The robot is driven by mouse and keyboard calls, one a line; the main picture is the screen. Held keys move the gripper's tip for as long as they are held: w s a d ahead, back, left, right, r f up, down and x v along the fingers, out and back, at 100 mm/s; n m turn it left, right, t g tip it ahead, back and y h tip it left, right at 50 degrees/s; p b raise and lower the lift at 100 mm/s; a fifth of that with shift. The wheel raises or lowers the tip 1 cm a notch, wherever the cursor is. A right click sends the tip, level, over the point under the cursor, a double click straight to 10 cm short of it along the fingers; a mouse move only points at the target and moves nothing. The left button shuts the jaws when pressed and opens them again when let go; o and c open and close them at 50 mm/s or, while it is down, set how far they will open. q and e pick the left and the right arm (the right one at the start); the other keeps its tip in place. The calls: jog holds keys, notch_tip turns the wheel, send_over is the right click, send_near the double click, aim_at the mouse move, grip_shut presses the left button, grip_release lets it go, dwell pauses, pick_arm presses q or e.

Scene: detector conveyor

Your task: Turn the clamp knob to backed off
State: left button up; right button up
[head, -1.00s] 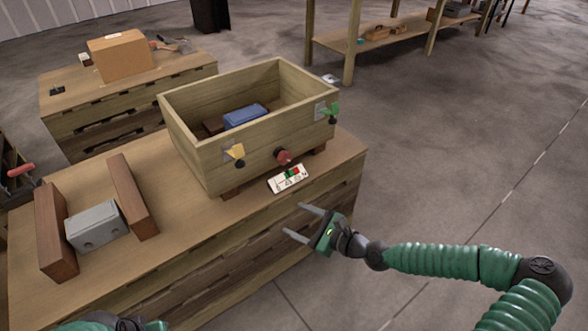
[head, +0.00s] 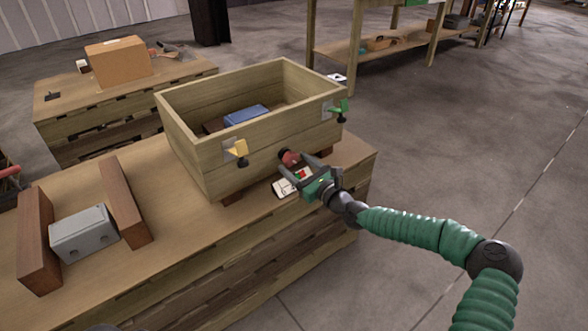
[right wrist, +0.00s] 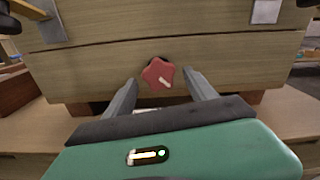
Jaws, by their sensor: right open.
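The red clamp knob (head: 289,157) sits on the front face of the wooden box (head: 205,152). In the right wrist view the knob (right wrist: 158,74) is lobed, with a pale pointer mark slanting to the lower right. My right gripper (head: 293,168) is open at the box front. In the right wrist view its two fingers (right wrist: 158,88) reach toward the knob, one to each side, with gaps between. I cannot tell whether they overlap it in depth. A white label card (head: 284,188) with green and red marks lies below the knob, partly hidden by the gripper.
A blue block (head: 246,115) lies inside the box.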

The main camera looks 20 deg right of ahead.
jog(key=shift+w+a, duration=0.15)
jog(key=shift+w, duration=0.4)
jog(key=c, duration=1.4)
jog(key=shift+n, duration=0.3)
